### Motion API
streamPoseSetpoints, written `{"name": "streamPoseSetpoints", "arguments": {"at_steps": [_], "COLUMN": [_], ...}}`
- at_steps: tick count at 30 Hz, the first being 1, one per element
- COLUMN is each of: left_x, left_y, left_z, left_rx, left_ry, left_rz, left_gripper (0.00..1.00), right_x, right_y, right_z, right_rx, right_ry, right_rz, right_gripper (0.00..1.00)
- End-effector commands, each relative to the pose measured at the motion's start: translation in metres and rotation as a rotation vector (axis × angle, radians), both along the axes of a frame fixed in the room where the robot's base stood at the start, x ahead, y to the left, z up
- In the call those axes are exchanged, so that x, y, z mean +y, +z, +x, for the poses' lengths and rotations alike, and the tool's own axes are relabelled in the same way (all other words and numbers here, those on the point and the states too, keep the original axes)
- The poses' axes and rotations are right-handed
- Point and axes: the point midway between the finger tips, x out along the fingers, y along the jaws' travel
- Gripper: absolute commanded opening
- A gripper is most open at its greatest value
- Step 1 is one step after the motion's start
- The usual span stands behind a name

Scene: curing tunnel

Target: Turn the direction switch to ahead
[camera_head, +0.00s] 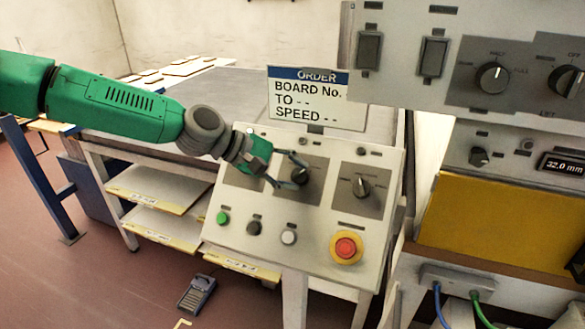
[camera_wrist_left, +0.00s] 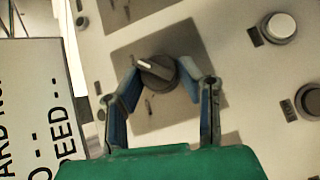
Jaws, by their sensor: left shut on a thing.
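The sloped control panel (camera_head: 275,235) stands in the middle of the head view. A dark rotary knob (camera_head: 300,176) sits on a grey plate in its upper middle; I take it for the direction switch, but its lettering is too small to read. In the left wrist view the knob (camera_wrist_left: 157,70) shows a pale pointer line slanting up and left. My left gripper (camera_head: 292,168) is shut on this knob, one blue-padded finger on each side in the wrist view (camera_wrist_left: 160,82). My right gripper is not in view.
A second rotary knob (camera_head: 362,187) is to the right. Below are a green button (camera_head: 222,217), a black button (camera_head: 254,228), a white button (camera_head: 289,237) and a red emergency stop (camera_head: 346,248). An order sign (camera_head: 318,97) stands behind the panel. An upper switch box (camera_head: 460,60) overhangs at right.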

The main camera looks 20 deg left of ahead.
Motion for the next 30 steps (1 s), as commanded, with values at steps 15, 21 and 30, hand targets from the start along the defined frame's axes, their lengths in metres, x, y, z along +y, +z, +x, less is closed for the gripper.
{"name": "streamPoseSetpoints", "arguments": {"at_steps": [15,21,30], "left_x": [0.0017,0.0021,0.0028], "left_y": [-0.0018,-0.0020,0.0000], "left_z": [0.0000,-0.0001,-0.0009], "left_rx": [0.000,0.000,-0.001], "left_ry": [-0.027,-0.026,-0.025], "left_rz": [0.028,0.027,0.025], "left_gripper": [0.03,0.52,0.52], "right_x": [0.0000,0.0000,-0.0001], "right_y": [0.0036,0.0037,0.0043], "right_z": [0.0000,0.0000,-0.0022], "right_rx": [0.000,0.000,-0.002], "right_ry": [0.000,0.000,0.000], "right_rz": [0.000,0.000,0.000], "right_gripper": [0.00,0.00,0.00]}}
